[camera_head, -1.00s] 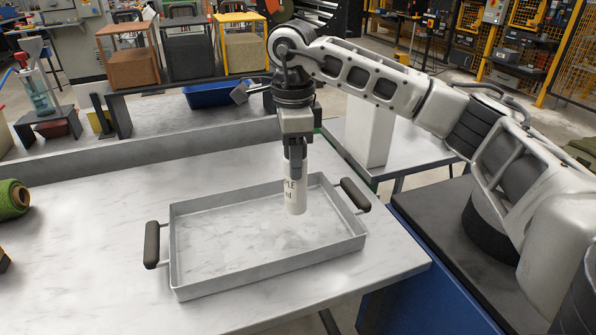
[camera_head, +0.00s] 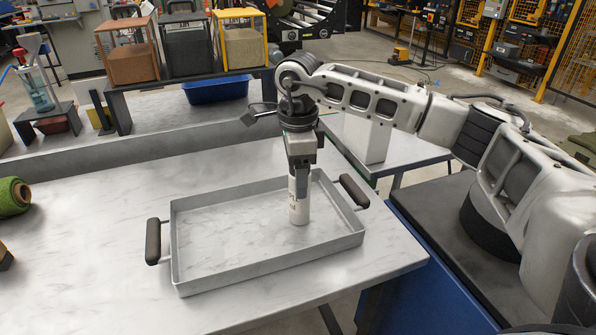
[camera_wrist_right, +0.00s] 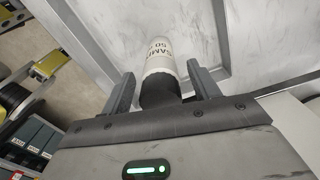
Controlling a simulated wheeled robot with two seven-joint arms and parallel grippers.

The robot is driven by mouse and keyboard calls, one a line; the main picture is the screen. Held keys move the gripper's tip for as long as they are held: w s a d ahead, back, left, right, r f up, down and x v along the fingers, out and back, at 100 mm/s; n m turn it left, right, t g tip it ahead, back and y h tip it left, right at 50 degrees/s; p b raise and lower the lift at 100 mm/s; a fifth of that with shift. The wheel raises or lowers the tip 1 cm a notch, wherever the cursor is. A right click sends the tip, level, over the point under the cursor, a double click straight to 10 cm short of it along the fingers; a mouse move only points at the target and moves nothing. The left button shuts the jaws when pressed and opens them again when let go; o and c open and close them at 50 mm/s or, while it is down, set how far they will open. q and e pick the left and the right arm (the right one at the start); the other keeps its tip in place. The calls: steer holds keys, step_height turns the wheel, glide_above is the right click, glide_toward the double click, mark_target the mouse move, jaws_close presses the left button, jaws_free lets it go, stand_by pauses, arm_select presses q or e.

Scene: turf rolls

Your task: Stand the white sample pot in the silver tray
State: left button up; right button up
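The white sample pot (camera_head: 299,208) stands upright inside the silver tray (camera_head: 225,277), towards its right side. Black lettering shows on it, and in the right wrist view the pot (camera_wrist_right: 159,58) has a dark end nearest the gripper. My right gripper (camera_head: 300,182) points down over the pot, its fingers beside the pot's upper part. In the right wrist view the right gripper (camera_wrist_right: 160,88) is open, with a small gap on each side of the dark end. The gripper hides the pot's top in the head view. My left gripper is not in view.
The tray has a black handle (camera_head: 153,242) at its left and another (camera_head: 354,190) at its right. A green turf roll (camera_head: 14,197) lies at the left table edge. A blue bin (camera_head: 217,90) stands behind. The rest of the tray floor is clear.

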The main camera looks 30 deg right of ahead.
steer(key=shift+r, duration=0.1)
steer(key=shift+r, duration=0.25)
step_height(320, 180, up, 11)
steer(key=shift+f+b, duration=0.15)
steer(key=shift+b, duration=0.25)
steer(key=shift+r, duration=0.5)
